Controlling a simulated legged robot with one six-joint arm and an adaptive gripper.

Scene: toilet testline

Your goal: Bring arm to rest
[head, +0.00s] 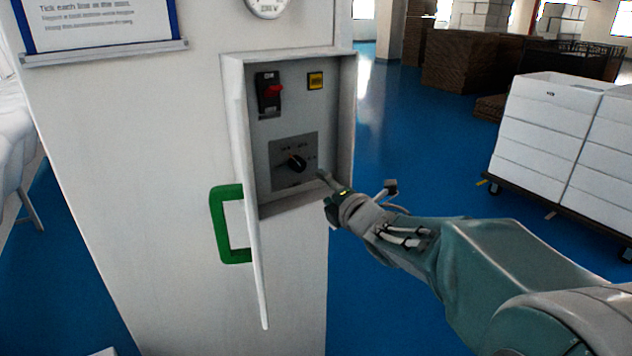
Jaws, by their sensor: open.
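My arm (480,265) reaches in from the lower right. My gripper (328,188) is at the lower right edge of an open wall cabinet (345,130), just outside or at its opening. It is seen nearly end-on, and its jaws are open with nothing visible between them. In the cabinet are a black rotary knob (297,162) on a grey plate and a red switch (273,90) on a black base. I cannot tell whether a fingertip touches the cabinet.
A yellow label (315,81) is inside. A notice board (98,22) and a round gauge (266,6) are above. White crates (548,130) stand on a trolley at right. Blue floor (400,130) is clear behind my arm.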

